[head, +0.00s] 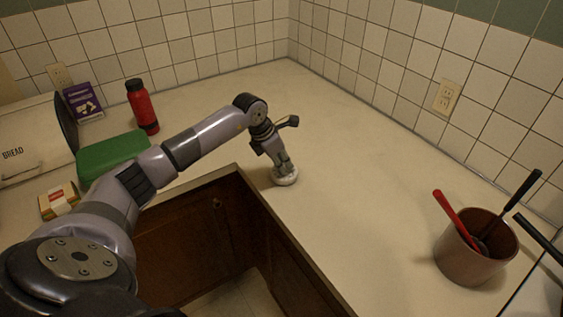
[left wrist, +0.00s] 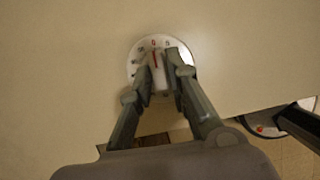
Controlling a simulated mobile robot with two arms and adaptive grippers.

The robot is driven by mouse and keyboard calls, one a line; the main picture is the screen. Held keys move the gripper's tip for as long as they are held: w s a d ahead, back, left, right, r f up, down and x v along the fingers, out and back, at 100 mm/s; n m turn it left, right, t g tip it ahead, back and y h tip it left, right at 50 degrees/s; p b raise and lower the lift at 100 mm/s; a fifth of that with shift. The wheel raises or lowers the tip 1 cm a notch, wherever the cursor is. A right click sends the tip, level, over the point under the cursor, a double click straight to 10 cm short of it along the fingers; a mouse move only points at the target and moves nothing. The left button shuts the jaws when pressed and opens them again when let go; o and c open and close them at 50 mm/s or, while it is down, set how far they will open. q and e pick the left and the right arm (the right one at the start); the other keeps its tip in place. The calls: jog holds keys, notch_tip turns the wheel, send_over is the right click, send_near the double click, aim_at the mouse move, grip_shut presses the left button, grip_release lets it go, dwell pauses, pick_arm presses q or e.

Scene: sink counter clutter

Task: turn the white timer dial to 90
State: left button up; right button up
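The white timer dial (head: 285,178) sits on the counter near the inner corner of the cabinet edge, mostly under my left gripper (head: 283,166). In the left wrist view the round white dial (left wrist: 134,68) shows dark marks around its rim and a red mark at the top. A pale raised knob (left wrist: 158,78) is at its middle. My left gripper (left wrist: 161,62) points down with one finger on each side of this knob, and both fingers appear to touch it. The fingers hide parts of the dial face and several marks. My right gripper is in neither view.
A brown crock (head: 463,258) with red and black utensils stands at the right. A red bottle (head: 143,108), purple box (head: 84,101), green block (head: 113,156), small yellow package (head: 59,201) and bread box (head: 30,150) are at the left. The counter behind the dial is clear.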

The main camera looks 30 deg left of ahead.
pick_arm(q)
grip_shut()
jog(key=shift+s+f, duration=0.1)
dwell(0.3)
dwell(0.4)
